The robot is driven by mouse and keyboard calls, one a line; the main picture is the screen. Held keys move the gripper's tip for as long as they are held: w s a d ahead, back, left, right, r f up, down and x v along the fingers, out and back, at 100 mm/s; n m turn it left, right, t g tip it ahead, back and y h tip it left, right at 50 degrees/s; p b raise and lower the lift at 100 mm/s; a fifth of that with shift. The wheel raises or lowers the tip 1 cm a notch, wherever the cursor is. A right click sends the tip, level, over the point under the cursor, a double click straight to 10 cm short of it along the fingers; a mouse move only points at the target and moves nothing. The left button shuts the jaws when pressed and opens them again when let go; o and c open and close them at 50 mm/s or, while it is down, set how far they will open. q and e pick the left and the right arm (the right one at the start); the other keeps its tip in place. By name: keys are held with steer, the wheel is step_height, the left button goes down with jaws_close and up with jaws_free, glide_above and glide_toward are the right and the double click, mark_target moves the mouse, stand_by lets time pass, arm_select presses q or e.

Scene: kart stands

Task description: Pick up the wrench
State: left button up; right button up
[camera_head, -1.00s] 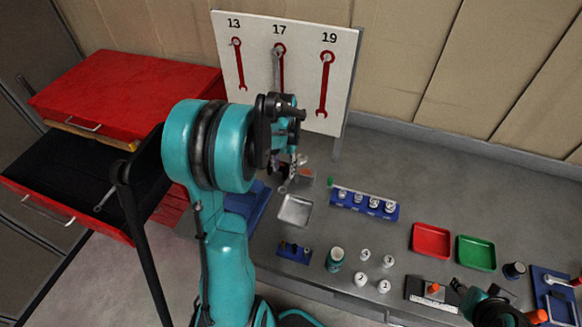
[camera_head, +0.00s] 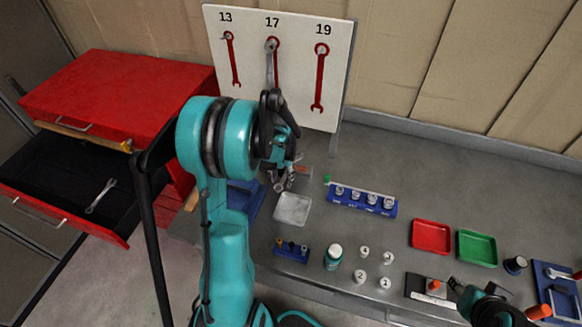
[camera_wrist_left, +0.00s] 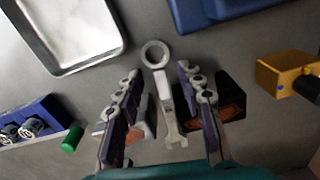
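A silver wrench with a ring at one end and an open jaw at the other (camera_wrist_left: 162,82) shows in the left wrist view. It lies between the two fingers of my left gripper (camera_wrist_left: 160,108), with visible gaps on both sides. That gripper is open. In the head view my left gripper (camera_head: 283,180) is low over the bench, behind the metal tray, and the wrench there is mostly hidden. Another wrench (camera_head: 101,196) lies in the open drawer, and one (camera_head: 272,62) hangs under 17 on the board. My right gripper (camera_head: 462,291) is at lower right, its fingers unclear.
A metal tray (camera_head: 293,195) stands just in front of my left gripper. A blue socket holder (camera_head: 360,208) is to its right. Red (camera_head: 431,223) and green (camera_head: 477,234) trays stand farther right. The tool board (camera_head: 300,107) rises behind. Dark-and-orange pieces (camera_wrist_left: 231,97) sit beside the fingers.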

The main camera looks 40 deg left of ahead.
arm_select(q)
steer(key=shift+f, duration=0.1)
jaws_close()
steer(key=shift+r, duration=0.25)
step_height(320, 180, up, 10)
steer(key=p, duration=0.3)
